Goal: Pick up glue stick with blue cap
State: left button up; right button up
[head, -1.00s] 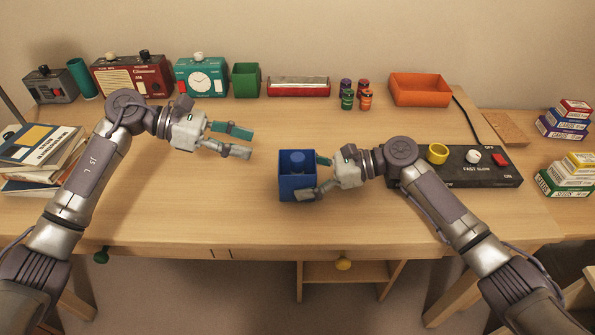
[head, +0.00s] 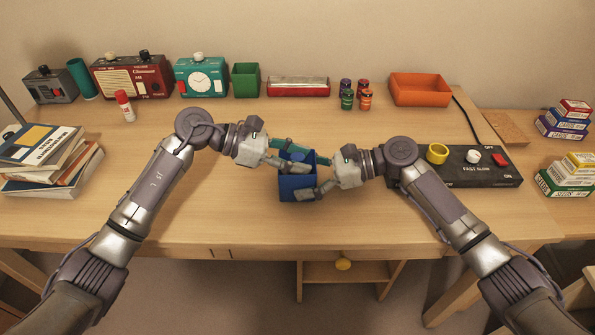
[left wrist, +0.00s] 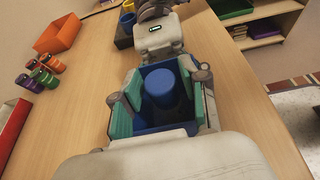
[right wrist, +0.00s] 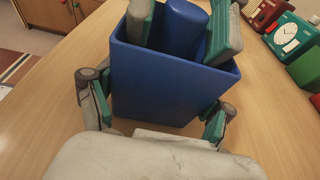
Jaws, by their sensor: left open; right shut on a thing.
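The glue stick's blue cap (left wrist: 163,85) stands up inside a square blue box (head: 297,187), and it also shows in the right wrist view (right wrist: 183,22). The stick's lower part is hidden by the box walls. My left gripper (head: 312,163) is open, reaching over the box from the left. Its two fingers are inside the box, one on each side of the cap, with gaps to it visible in the left wrist view. My right gripper (right wrist: 155,112) is shut on the blue box from the right side, a finger along each of two walls.
A white glue stick with a red cap (head: 125,106) stands at the back left. Books (head: 45,158) are stacked at the left edge. A black switch panel (head: 460,170) lies right of the box. Small jars (head: 356,94) and an orange tray (head: 420,88) stand behind. The front middle is clear.

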pick_arm(q)
grip_shut()
notch_tip(320, 180, up, 10)
jog(key=shift+r, duration=0.1)
pick_arm(e)
jog(key=o, duration=0.7)
jog(key=shift+o, duration=0.2)
